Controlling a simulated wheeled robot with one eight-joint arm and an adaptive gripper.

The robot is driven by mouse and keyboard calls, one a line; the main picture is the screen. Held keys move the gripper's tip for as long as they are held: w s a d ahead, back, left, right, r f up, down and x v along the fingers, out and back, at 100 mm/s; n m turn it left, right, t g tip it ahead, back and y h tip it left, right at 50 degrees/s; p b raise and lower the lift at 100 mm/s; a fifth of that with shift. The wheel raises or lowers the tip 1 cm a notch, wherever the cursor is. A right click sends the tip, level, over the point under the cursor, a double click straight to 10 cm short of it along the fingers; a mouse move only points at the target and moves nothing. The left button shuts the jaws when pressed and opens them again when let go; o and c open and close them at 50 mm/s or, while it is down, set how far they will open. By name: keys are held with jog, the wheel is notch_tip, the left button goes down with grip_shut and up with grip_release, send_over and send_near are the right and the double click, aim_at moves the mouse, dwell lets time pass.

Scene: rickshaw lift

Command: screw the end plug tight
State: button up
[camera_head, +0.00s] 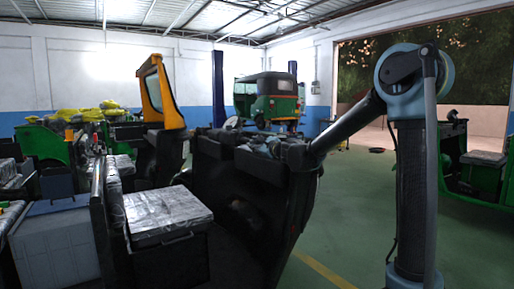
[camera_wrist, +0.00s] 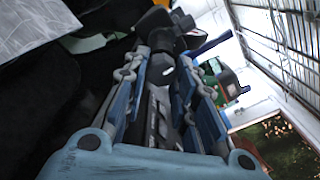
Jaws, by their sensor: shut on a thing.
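In the wrist view my gripper (camera_wrist: 167,66) points away from the camera, with its two blue-grey linked fingers closed in around a dark piece. This piece, which looks like the end plug (camera_wrist: 161,70), is mostly hidden by the fingers. Black knob-like parts (camera_wrist: 160,22) lie just beyond the fingertips. Whether the plug sits flush cannot be told. In the head view my gripper (camera_head: 272,146) is at the top of the dark front of the opened vehicle (camera_head: 245,190). The plug cannot be made out there.
A silvery padded seat box (camera_head: 165,212) and a grey box (camera_head: 55,245) stand at the front left. A yellow-orange frame (camera_head: 160,95) rises behind the dark vehicle. A green rickshaw (camera_head: 272,100) stands raised at the back.

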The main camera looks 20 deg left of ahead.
jog(key=o, duration=1.1)
jog(key=shift+c, duration=0.2)
jog(key=v, duration=1.2)
jog(key=shift+w, duration=0.1)
